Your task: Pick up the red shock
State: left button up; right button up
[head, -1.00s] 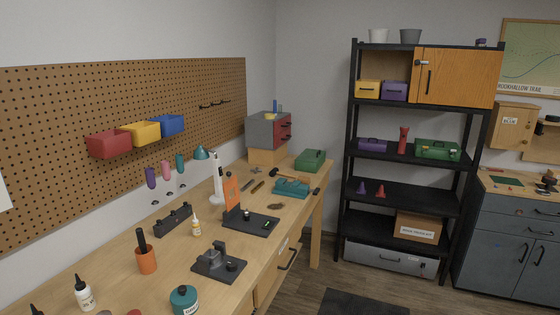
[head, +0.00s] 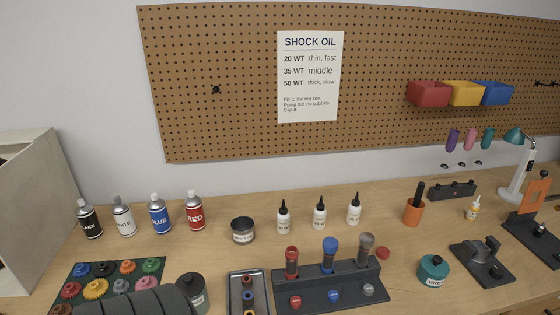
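The red shock (head: 291,262) stands upright in a black stand (head: 345,288) on the workbench, at the lower middle of the head view. It is the leftmost of three shocks in the stand. A blue shock (head: 328,254) is beside it, and a grey shock (head: 365,250) is on the right. A red cap-like piece (head: 295,301) sits on the front of the stand below the red shock. Neither of my grippers is in view.
A small tray (head: 234,294) with rings lies just left of the stand. Several bottles, a tin (head: 243,230) and spray cans (head: 194,211) stand behind. A teal jar (head: 433,269) is to the right. A dark ribbed thing (head: 150,302) fills the lower left.

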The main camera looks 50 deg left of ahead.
aim_at(292, 253)
jog(key=u, duration=1.55)
